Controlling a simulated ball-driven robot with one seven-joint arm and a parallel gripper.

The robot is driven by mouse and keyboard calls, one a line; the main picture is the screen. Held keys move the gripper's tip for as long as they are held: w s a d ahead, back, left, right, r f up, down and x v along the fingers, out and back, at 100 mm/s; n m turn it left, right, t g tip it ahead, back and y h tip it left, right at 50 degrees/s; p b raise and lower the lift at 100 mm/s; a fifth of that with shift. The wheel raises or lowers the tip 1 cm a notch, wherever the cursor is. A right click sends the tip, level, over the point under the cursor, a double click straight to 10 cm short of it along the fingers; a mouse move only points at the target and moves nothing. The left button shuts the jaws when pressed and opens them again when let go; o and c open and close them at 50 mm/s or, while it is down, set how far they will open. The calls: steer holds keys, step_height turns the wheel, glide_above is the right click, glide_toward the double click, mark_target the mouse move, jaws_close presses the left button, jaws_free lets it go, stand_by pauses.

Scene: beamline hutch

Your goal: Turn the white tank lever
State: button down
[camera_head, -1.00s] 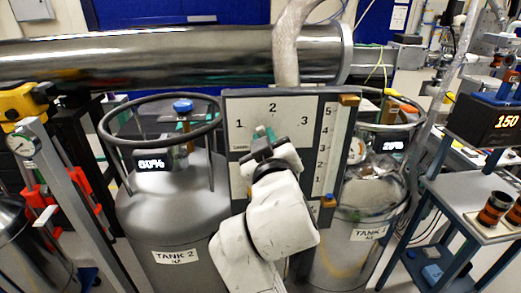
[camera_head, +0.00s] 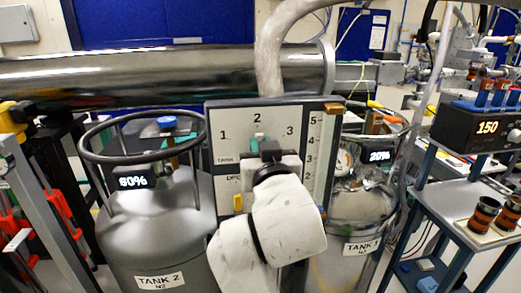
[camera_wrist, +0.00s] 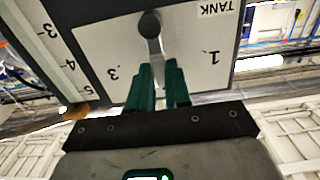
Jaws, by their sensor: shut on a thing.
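The white tank lever (camera_wrist: 154,48) shows in the wrist view as a pale bar on a dark round pivot, on a panel seen upside down. My gripper (camera_wrist: 160,85) has its green fingers on either side of the lever's end and is shut on it. The lever points between the numbers 1 and 3, toward where 2 is hidden by the gripper. In the head view my gripper (camera_head: 259,143) is at the panel (camera_head: 218,155), just below the number 2. The lever is hidden there behind my gripper and wrist.
Tank 2 (camera_head: 160,240) stands left of the panel, its display reading 60%. Tank 1 (camera_head: 358,205) stands right, reading 20%. A thick metal pipe (camera_head: 150,80) runs behind and above. A blue cart (camera_head: 455,215) with a 150 display stands at the right.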

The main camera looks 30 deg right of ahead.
steer(key=shift+f, duration=0.15)
steer(key=c, duration=1.1)
jaws_free()
steer(key=shift+o, duration=0.2)
steer(key=b+v, duration=0.1)
steer(key=v, duration=0.9)
steer(key=shift+s+a+b, duration=0.15)
steer(key=shift+s+b, duration=0.15)
steer(key=shift+s, duration=0.1)
steer(key=s+d+f+n+g+y, duration=0.1)
steer(key=s+d+f+g, duration=0.15)
steer(key=f, duration=0.65)
steer(key=s+d+f+n+g+y, duration=0.1)
steer(key=d+f+g, duration=0.15)
steer(key=f, duration=0.55)
steer(key=s+d+f+n+g, duration=0.1)
steer(key=s+d+f+g, duration=0.15)
steer(key=f, duration=0.65)
steer(key=s+f+g+y, duration=0.3)
steer(key=s+f+g, duration=0.5)
steer(key=s+f, duration=1)
steer(key=shift+s+f+g, duration=0.2)
steer(key=shift+s+g, duration=0.15)
steer(key=shift+s, duration=0.35)
